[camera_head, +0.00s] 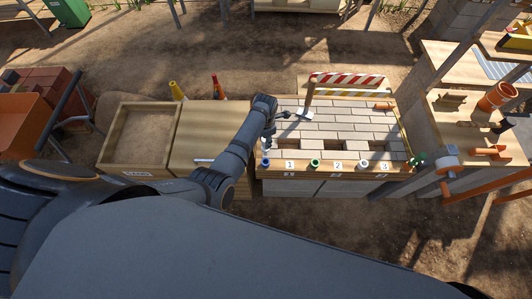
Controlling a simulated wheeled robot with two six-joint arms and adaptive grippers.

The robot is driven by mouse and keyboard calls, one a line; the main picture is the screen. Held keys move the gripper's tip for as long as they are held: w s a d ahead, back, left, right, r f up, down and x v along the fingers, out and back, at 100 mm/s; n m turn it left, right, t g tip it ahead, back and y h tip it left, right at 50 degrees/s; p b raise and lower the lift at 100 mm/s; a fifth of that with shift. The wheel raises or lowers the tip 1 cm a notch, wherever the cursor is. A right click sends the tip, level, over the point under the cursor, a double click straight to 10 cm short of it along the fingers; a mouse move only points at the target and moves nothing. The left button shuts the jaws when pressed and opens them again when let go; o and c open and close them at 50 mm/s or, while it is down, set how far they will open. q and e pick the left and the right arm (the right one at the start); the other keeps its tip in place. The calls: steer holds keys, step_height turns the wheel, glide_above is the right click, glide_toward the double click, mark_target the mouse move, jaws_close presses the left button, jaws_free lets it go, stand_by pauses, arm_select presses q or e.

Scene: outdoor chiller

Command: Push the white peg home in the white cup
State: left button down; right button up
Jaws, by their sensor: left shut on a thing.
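My left gripper (268,136) is over the left end of a pale brick bench. On the wooden front ledge, a green cup (315,163) sits between numbers 1 and 2. A white cup (363,164) sits between 2 and 3. The held peg is apart from the white cup, well to its left. Whether anything sits inside the white cup is too small to tell. My right gripper is not in view.
A striped barrier (347,82) stands behind. A wooden sand box (139,137) is at left. Dark gaps open in the bricks behind the ledge.

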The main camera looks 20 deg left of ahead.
arm_select(q)
step_height(320, 180, up, 8)
steer(key=shift+f+b, duration=0.1)
steer(key=shift+b, duration=0.4)
stand_by(0.8)
